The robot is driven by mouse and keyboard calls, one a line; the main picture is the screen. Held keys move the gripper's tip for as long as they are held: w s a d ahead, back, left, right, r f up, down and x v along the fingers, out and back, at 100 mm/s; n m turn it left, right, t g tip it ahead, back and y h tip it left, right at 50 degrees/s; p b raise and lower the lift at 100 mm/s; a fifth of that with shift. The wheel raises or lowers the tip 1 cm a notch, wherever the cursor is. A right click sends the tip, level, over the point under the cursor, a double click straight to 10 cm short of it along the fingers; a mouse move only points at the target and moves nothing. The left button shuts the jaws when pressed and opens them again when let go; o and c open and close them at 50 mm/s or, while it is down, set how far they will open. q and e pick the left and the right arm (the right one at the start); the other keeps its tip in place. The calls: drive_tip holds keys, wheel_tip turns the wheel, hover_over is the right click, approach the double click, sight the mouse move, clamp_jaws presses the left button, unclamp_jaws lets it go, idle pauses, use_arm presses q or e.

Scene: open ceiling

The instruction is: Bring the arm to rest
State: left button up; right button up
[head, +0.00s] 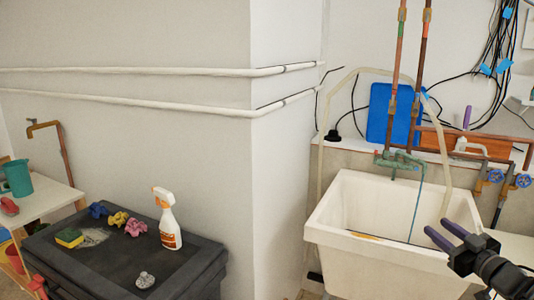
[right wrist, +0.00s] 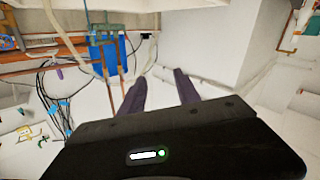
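My right gripper (head: 437,227) is at the right of the head view, in front of and above the right part of the white sink. Its two dark purple fingers are apart, with nothing between them. In the right wrist view the fingers of the right gripper (right wrist: 160,78) also stand apart and empty, and that picture looks upside down. My left gripper is not in view.
The white sink (head: 345,258) stands below pipes and a blue board (head: 380,112). A black bench (head: 125,268) holds a spray bottle (head: 170,228), a yellow-green sponge (head: 69,238) and several crumpled cloths. A teal cup (head: 18,178) stands at far left.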

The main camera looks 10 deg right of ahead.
wheel_tip(320, 180, down, 15)
drive_tip(key=w+m+g+h, duration=0.2)
drive_tip(key=m+g+h, duration=0.1)
drive_tip(key=m+h, duration=0.15)
drive_tip(key=s+a+f+m+g+y, duration=0.3)
drive_tip(key=a+f+g, duration=0.2)
drive_tip(key=a+f, duration=1.2)
drive_tip(key=s+a+f+g+y+p, duration=0.1)
drive_tip(key=s+a+f+g, duration=0.1)
drive_tip(key=s+a+f, duration=0.4)
drive_tip(key=s+a+f+g+y, duration=0.1)
drive_tip(key=s+a+f+g, duration=0.2)
drive_tip(key=a, duration=0.5)
drive_tip(key=s+a+f+n+g+y, duration=0.1)
drive_tip(key=s+a+f+g, duration=0.1)
drive_tip(key=s+a, duration=0.6)
drive_tip(key=s+a+f+n+g+y+p, duration=0.1)
drive_tip(key=s+a+f+g, duration=0.1)
drive_tip(key=s+a, duration=0.6)
drive_tip(key=shift+s+a+f+y, duration=0.15)
drive_tip(key=shift+a+f+y, duration=0.2)
drive_tip(key=shift+a+f, duration=0.35)
drive_tip(key=shift+d, duration=0.25)
